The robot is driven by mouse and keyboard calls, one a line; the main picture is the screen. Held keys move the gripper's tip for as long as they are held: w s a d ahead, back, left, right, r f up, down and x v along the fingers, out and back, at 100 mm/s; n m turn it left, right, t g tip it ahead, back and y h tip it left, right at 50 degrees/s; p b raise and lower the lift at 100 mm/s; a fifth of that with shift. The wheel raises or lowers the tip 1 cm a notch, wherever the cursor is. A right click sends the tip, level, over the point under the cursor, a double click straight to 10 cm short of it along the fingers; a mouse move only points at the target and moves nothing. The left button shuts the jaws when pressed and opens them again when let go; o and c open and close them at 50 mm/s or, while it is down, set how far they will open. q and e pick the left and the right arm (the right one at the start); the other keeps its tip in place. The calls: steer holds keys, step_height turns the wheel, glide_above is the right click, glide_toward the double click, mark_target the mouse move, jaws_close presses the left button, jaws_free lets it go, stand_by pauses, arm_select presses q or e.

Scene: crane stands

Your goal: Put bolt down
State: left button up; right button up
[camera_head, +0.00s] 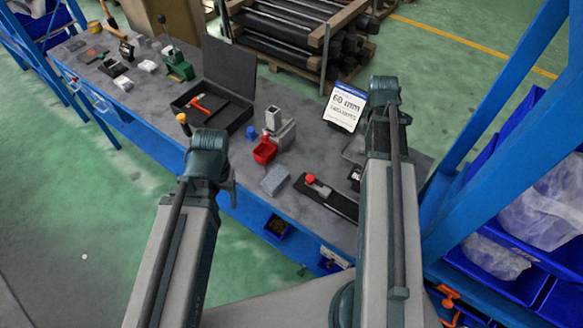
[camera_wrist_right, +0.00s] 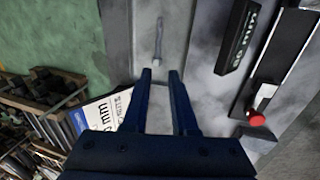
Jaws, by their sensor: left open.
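A thin grey bolt (camera_wrist_right: 158,38) lies on a light grey surface in the right wrist view. My right gripper (camera_wrist_right: 160,74) has its two dark fingers apart, and the bolt is just beyond the fingertips.
A white "60 mm" sign (camera_head: 345,107) stands at the bench's back right. An open black case (camera_head: 225,85) holds a red hammer. Blue racks (camera_head: 500,110) flank the right.

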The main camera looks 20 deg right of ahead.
steer(key=s+a+m, duration=0.1)
steer(key=a, duration=1.9)
steer(key=s+a+m+g, duration=0.1)
steer(key=s+a, duration=0.3)
steer(key=a, duration=0.4)
steer(key=s+a+m, duration=0.1)
steer(key=s+a, duration=0.4)
steer(key=a, duration=0.3)
steer(key=shift+a+f+m+g+y, duration=0.2)
steer(key=shift+a+m+g+y, duration=0.1)
steer(key=shift+m+g+y, duration=0.1)
